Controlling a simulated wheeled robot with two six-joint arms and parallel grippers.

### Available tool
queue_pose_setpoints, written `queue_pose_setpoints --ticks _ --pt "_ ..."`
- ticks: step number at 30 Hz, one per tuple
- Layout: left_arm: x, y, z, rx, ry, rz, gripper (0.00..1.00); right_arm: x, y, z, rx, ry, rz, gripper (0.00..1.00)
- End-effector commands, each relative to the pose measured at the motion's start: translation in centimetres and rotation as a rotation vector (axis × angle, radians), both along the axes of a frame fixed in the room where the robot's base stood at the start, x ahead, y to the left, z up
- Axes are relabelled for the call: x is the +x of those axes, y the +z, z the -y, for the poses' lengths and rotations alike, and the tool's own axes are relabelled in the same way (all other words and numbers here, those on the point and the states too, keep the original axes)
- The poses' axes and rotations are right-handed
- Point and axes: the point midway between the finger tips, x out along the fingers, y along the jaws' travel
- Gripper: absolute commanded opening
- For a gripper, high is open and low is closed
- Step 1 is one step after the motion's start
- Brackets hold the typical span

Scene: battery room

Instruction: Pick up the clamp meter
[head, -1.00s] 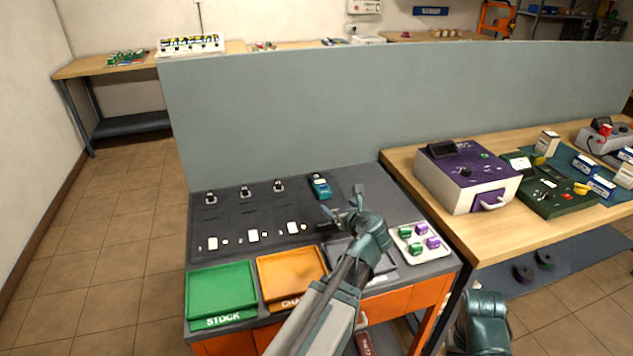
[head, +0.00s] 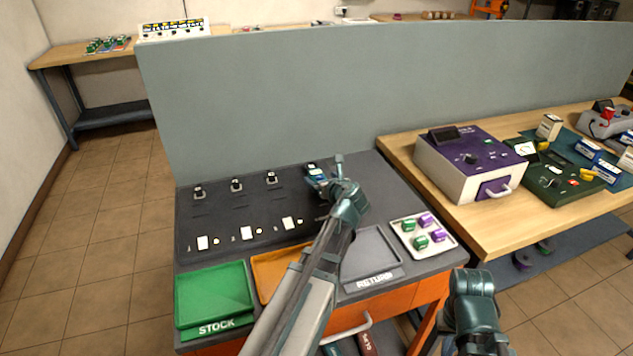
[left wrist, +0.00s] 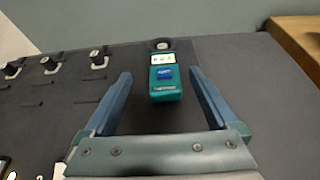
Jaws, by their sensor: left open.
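The clamp meter (left wrist: 165,82) is teal-green with a pale display, a blue button and a dark ring at its far end. It lies on the dark bench top near the back, between the tips of my open left gripper (left wrist: 162,85) in the left wrist view, touching neither finger as far as I can see. In the head view the clamp meter (head: 315,172) shows just beyond my left gripper (head: 326,176), which partly covers it. My right arm shows at the lower right of the head view; its fingers cannot be made out.
A grey divider (head: 380,90) stands behind the bench. A green STOCK tray (head: 213,295), an orange tray (head: 272,275) and a grey RETURN tray (head: 372,258) line the front. A white tray (head: 405,228) holds green and purple pieces. A purple-topped device (head: 470,165) stands on the table at right.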

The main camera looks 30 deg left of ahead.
Motion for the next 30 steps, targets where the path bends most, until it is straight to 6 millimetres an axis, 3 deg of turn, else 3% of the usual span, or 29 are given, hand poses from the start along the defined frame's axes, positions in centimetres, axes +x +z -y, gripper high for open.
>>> queue_pose_setpoints --ticks 4,14,24,30 --pt "1.1 -0.8 -1.2 -0.001 0.002 0.001 0.93 0.0 -0.8 0.0 0.0 0.0 0.0 0.0" --pt "1.6 -1.0 -1.7 -0.001 0.0 0.001 0.93 0.0 -1.0 0.0 0.0 0.0 0.0 0.0" --pt "4.6 -3.0 -4.3 0.0 0.001 0.0 0.93 0.0 -3.0 0.0 0.0 0.0 0.0 0.0" --pt "4.8 -3.0 -4.8 -0.001 0.0 0.001 0.93 0.0 -3.0 0.0 0.0 0.0 0.0 0.0"
